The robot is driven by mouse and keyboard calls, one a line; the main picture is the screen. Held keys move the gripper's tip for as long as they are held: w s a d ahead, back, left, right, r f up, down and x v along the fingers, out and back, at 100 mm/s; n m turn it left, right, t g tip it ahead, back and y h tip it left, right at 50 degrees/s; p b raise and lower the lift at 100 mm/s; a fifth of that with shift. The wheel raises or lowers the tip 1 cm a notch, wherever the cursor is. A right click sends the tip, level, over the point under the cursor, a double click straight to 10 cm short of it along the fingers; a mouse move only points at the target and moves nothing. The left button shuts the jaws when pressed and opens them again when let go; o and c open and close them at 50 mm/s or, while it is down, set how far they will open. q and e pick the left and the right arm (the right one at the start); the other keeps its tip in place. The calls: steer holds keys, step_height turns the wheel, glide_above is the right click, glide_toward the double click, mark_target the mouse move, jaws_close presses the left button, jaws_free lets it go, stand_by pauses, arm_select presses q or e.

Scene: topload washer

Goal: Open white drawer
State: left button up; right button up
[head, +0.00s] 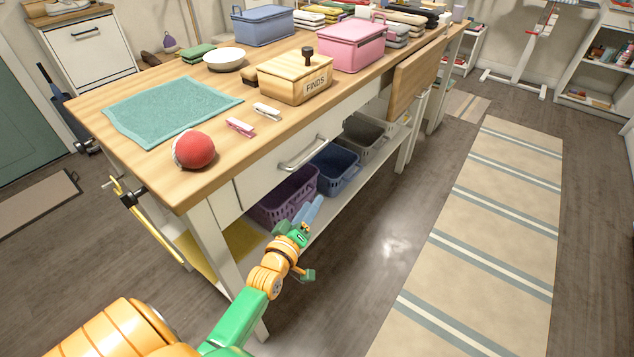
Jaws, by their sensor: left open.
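The white drawer (262,178) is in the long side of the wooden-topped table and looks shut, its front flush with the frame. Its silver bar handle (302,154) sits at the right of the visible front. My left gripper (313,210) is open, with blue-grey fingers pointing up. In the picture it is below the drawer front and handle, in front of the lower shelf, apart from the handle and empty. My right gripper is not in view.
Purple (286,198), blue (337,172) and grey baskets stand on the lower shelf behind my gripper. A red ball (194,150), a teal towel (165,108) and a wooden box (294,80) are on the tabletop. A striped rug (480,230) lies right; the floor between is clear.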

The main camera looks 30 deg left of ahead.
mark_target(310, 154)
arm_select(q)
steer(key=a+r+n+t, duration=0.1)
steer(key=r, duration=0.2)
steer(key=a+r+n+t+y, duration=0.1)
steer(key=r, duration=0.2)
steer(key=w+r+n+t, duration=0.1)
steer(key=r, duration=0.2)
steer(key=shift+a+r+y+b, duration=0.25)
steer(key=shift+a+y+b, duration=0.05)
steer(key=shift+a+y, duration=0.1)
steer(key=x, duration=0.5)
steer(key=shift+w+f, duration=0.15)
jaws_close()
